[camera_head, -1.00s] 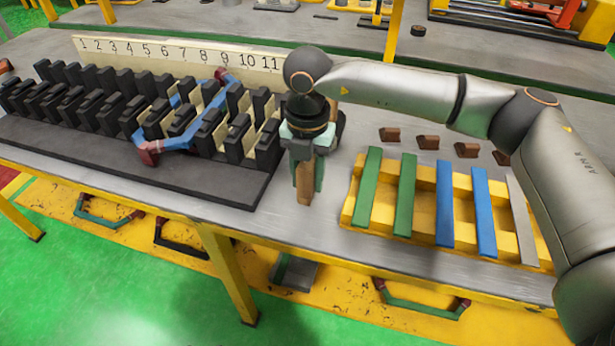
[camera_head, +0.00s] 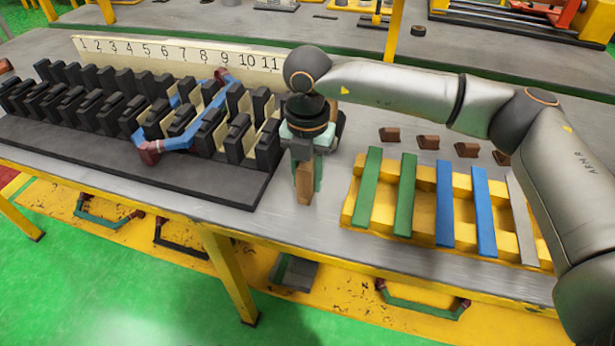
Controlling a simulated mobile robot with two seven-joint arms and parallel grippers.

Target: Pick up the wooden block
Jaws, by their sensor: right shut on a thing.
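A wooden block (camera_head: 305,186), brown and upright, is in my right gripper (camera_head: 306,168) in the head view. The gripper points down at the table's front middle, between the black slotted fixture and the yellow rack. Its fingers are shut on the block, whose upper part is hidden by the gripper. I cannot tell for sure whether the block's lower end touches the table. My left gripper is not in view.
A yellow rack (camera_head: 425,218) with green and blue strips is at right. Several small brown blocks (camera_head: 428,142) lie behind it.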

